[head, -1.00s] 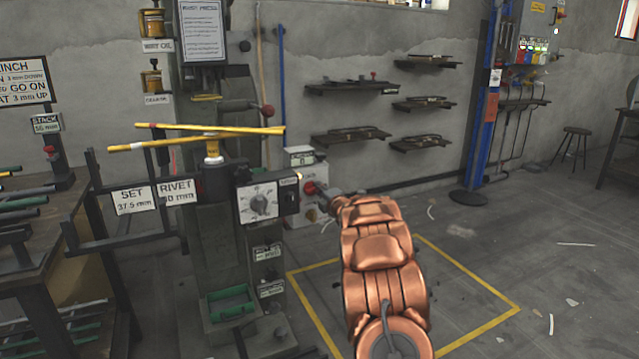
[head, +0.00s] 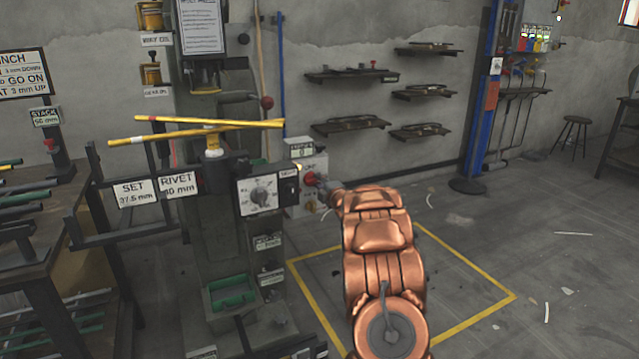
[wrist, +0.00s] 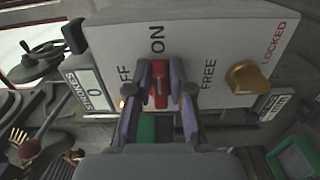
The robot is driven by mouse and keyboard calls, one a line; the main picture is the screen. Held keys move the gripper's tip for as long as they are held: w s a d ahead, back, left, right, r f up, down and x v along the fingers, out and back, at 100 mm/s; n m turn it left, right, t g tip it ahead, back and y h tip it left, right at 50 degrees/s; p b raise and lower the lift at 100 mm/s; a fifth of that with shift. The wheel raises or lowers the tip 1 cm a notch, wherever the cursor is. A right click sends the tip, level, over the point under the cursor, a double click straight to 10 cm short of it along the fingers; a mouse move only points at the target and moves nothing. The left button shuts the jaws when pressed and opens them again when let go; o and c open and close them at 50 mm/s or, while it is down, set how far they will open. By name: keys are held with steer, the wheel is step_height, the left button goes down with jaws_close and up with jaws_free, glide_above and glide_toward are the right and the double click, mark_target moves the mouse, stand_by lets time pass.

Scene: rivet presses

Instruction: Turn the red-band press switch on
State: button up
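The press switch is a red handle (wrist: 160,88) on a white box (wrist: 110,25) marked ON and OFF in the wrist view. Its long shape points up the picture, towards the ON mark. My gripper (wrist: 161,82) has one finger on each side of the handle, close against it, and looks shut on it. The fingers hide part of the OFF mark. In the head view the white box (head: 296,209) and red switch (head: 311,179) are at the right side of the grey press (head: 220,240). My copper arm reaches them from the lower right.
A gold knob (wrist: 248,78) between FREE and LOCKED marks sits right of the switch. A STROKES counter (wrist: 90,88) reading 0 is at left. A dial panel (head: 258,197) and yellow bars (head: 195,130) are on the press. Yellow-lined floor (head: 440,330) lies around my arm.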

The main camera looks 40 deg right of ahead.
steer(key=o, duration=0.3)
steer(key=shift+s, duration=0.1)
steer(key=v, duration=1.2)
steer(key=shift+r, duration=0.1)
stand_by(0.6)
